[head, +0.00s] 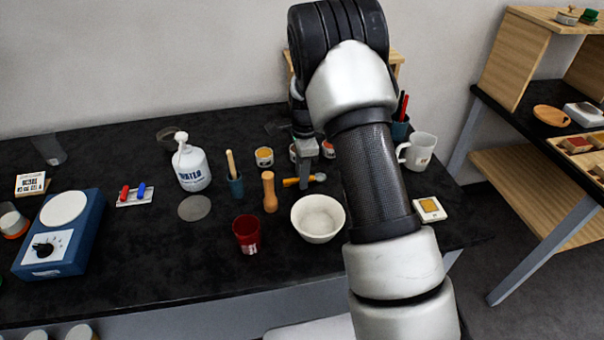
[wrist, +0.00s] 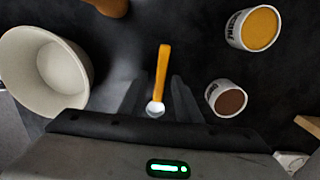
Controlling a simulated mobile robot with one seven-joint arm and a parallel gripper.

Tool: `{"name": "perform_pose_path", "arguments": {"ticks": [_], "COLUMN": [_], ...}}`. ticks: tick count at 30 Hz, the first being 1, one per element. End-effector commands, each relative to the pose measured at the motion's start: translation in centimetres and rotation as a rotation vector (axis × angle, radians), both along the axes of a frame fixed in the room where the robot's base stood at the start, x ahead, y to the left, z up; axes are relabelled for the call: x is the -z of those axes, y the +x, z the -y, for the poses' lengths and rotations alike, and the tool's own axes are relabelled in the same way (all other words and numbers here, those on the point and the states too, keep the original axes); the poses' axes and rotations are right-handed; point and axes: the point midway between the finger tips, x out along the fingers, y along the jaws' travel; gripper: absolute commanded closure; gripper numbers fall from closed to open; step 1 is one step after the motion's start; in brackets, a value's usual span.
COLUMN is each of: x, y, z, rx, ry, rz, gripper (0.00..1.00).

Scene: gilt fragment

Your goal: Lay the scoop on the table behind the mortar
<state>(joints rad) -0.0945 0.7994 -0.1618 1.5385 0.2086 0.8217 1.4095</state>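The scoop (head: 290,182) has an orange handle and a small pale bowl. It appears to lie on the dark table (head: 130,255), just behind the white mortar (head: 318,231). In the wrist view the scoop (wrist: 162,67) is between my fingers, with its bowl nearest the palm and its handle pointing away. My gripper (head: 304,181) is low over the scoop. In the wrist view my gripper (wrist: 159,92) has its fingers apart, with dark gaps on both sides of the scoop. The mortar (wrist: 20,80) stands to the left there.
A wooden pestle (head: 269,192) stands left of the scoop and a red cup (head: 246,234) is in front of it. A yellow-filled jar (wrist: 260,28) and a brown-filled jar (wrist: 226,99) stand close by. A white mug (head: 420,152) is at the right.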

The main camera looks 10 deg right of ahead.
Motion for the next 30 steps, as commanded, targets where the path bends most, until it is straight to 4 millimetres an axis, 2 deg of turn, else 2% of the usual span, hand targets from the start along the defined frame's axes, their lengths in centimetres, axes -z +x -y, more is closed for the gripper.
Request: {"name": "perform_pose_path", "arguments": {"ticks": [5,7,18,25,28,30], "x": [-0.9,-1.9,-9.6,-12.2,-13.9,-16.1], "y": [0.1,0.1,0.1,0.0,-0.7,-1.8], "z": [0.0,0.0,0.3,0.5,0.5,0.4], "rx": [0.000,0.000,0.000,-0.002,-0.039,-0.108], "ry": [0.000,0.000,0.000,0.000,0.005,0.012], "rz": [0.002,0.004,0.003,0.002,0.018,0.048], "gripper": [0.70,0.70,0.70,0.70,0.70,0.70]}}
